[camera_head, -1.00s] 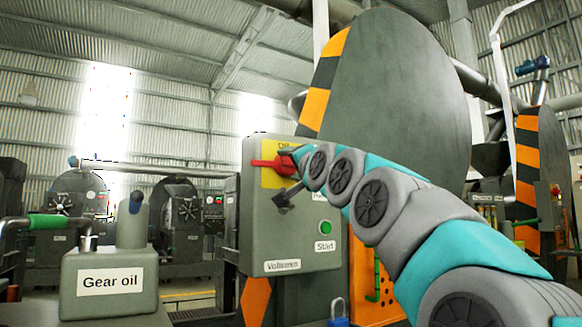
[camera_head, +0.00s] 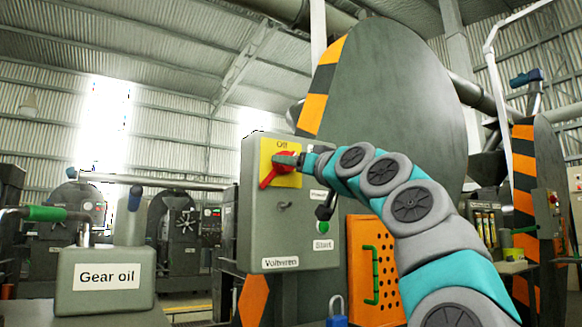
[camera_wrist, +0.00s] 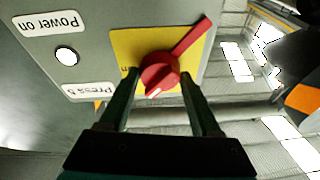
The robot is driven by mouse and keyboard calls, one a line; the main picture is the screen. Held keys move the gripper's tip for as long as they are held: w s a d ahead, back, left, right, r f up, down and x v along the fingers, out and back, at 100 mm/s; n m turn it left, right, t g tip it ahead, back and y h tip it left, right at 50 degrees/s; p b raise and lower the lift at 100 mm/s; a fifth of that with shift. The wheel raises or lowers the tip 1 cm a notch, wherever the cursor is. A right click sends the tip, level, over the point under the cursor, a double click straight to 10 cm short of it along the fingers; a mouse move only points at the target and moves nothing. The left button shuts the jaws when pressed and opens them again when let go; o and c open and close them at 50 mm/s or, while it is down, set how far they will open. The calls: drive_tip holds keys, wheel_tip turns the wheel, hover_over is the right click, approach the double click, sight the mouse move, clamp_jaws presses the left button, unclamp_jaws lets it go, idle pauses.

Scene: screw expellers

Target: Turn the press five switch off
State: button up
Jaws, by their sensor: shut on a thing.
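The red rotary switch (camera_head: 268,177) sits on a yellow plate (camera_head: 292,179) on the grey control box. Its handle points down and left in the head view. "Off" is printed at the plate's top. In the wrist view, turned upside down, the switch (camera_wrist: 160,73) shows its handle to the upper right and a white mark on its hub. A "Press 5" label (camera_wrist: 88,91) is beside the plate. My gripper (camera_head: 287,159) is at the switch, its fingers (camera_wrist: 161,80) on both sides of the hub, shut on it. The finger contact is partly hidden.
The control box (camera_head: 255,235) also carries a green Start button (camera_head: 323,227) and a "Voltmeren" label. A "Gear oil" can (camera_head: 75,290) stands at the left front. A blue padlock (camera_head: 337,318) hangs below. A large grey disc-shaped guard (camera_head: 390,100) rises behind the box.

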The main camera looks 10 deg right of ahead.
drive_tip(key=n+y, duration=0.1)
drive_tip(key=n, duration=0.2)
drive_tip(key=shift+w+n+g+p, duration=0.1)
drive_tip(key=shift+n+g+p, duration=0.2)
drive_tip(key=shift+g, duration=0.1)
drive_tip(key=shift+d+r+n+y, duration=0.15)
drive_tip(key=shift+n+y, duration=0.15)
drive_tip(key=shift+n, duration=0.4)
drive_tip(key=n+g+p, duration=0.1)
drive_tip(key=n, duration=0.1)
drive_tip(key=shift+n+y+p, duration=0.3)
drive_tip(key=shift+n, duration=0.1)
drive_tip(key=shift+d+n+g+y+p, duration=0.1)
drive_tip(key=shift+n+g+y+p, duration=0.4)
drive_tip(key=shift+n, duration=0.8)
drive_tip(key=o, duration=1.4)
drive_tip(key=shift+c, duration=0.2)
